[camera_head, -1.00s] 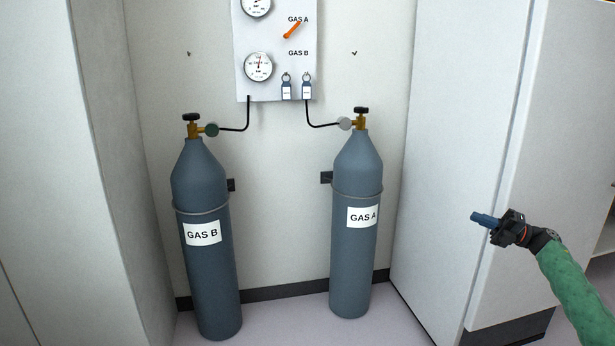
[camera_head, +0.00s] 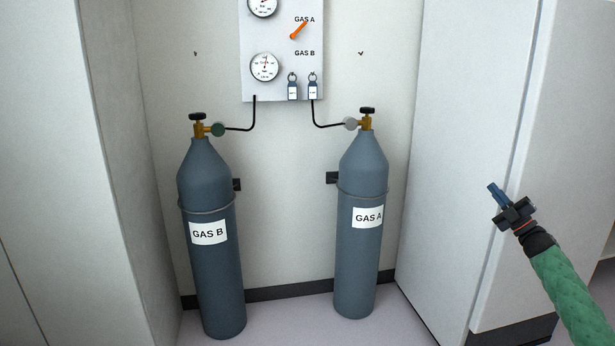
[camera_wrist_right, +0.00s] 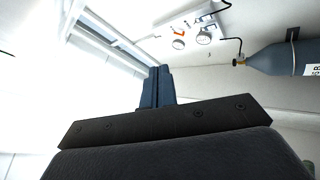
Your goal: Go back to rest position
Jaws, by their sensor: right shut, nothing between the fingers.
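My right gripper (camera_head: 496,194) is at the right of the head view, at the end of my green-sleeved arm. Its blue fingers are together and empty, pointing up and left in front of the white cabinet side. In the right wrist view the shut fingers (camera_wrist_right: 157,88) show at the middle, with nothing between them. It is clear of the gas cylinders. My left gripper is in neither view.
The GAS B cylinder (camera_head: 214,270) and GAS A cylinder (camera_head: 358,265) stand upright against the back wall. A gas panel (camera_head: 283,75) with gauges and an orange lever (camera_head: 299,31) hangs above. White cabinets (camera_head: 455,150) flank the right. Floor between the cylinders is free.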

